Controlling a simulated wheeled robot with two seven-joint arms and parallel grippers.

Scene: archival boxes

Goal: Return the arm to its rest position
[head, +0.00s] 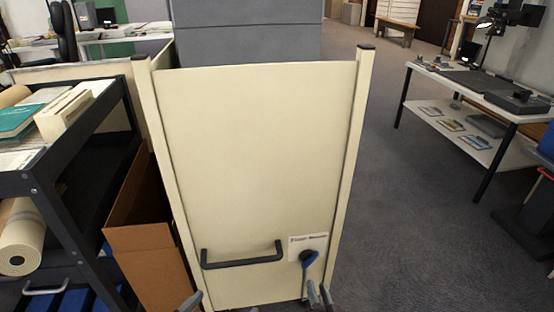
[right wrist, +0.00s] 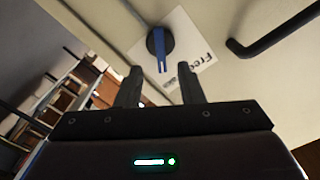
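A cream panel (head: 255,160) stands upright in front of me, with a dark bar handle (head: 242,262) low on it. Right of the handle is a blue and dark rotary knob (head: 308,258) over a white label (head: 318,241). My right gripper (head: 319,292) is at the bottom edge, just below the knob. In the right wrist view its two fingers (right wrist: 160,82) are apart with nothing between them; the knob (right wrist: 160,44) and label (right wrist: 192,60) lie beyond the fingertips. Only a grey tip of my left gripper (head: 190,302) shows at the bottom edge, so its opening is hidden.
A dark shelf cart (head: 60,165) with papers, books and rolls stands close on the left. An open brown cardboard box (head: 150,255) sits between it and the panel. A table (head: 470,85) with equipment stands at right. Carpet (head: 400,220) right of the panel is clear.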

